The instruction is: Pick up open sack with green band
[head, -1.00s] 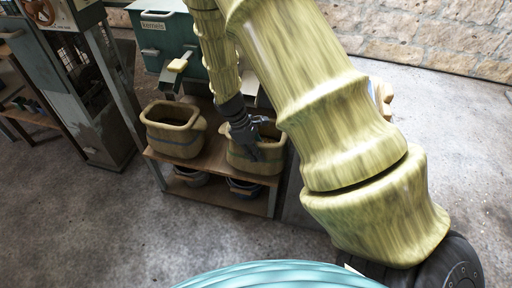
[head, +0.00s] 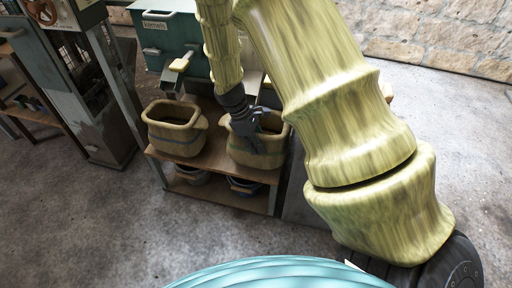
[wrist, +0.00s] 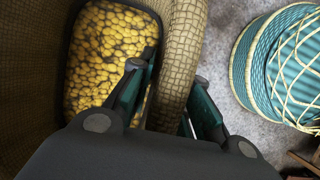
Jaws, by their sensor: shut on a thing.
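Two open tan sacks stand side by side at the wooden stand. The right sack (head: 256,154) has a dark band whose colour I cannot make out surely. My gripper (head: 258,143) is at the right sack's rim. In the wrist view, its two fingers (wrist: 168,103) are shut on the thick woven rim (wrist: 184,60), one inside and one outside. Yellow kernels (wrist: 108,50) fill the sack below. I cannot tell whether its base touches the board.
The stand's top board (head: 215,158) carries the left sack, close beside the held one. Dark buckets (head: 244,186) sit on its lower shelf. A green machine (head: 170,38) with a chute (head: 174,78) rises behind. Open concrete floor (head: 110,220) lies in front.

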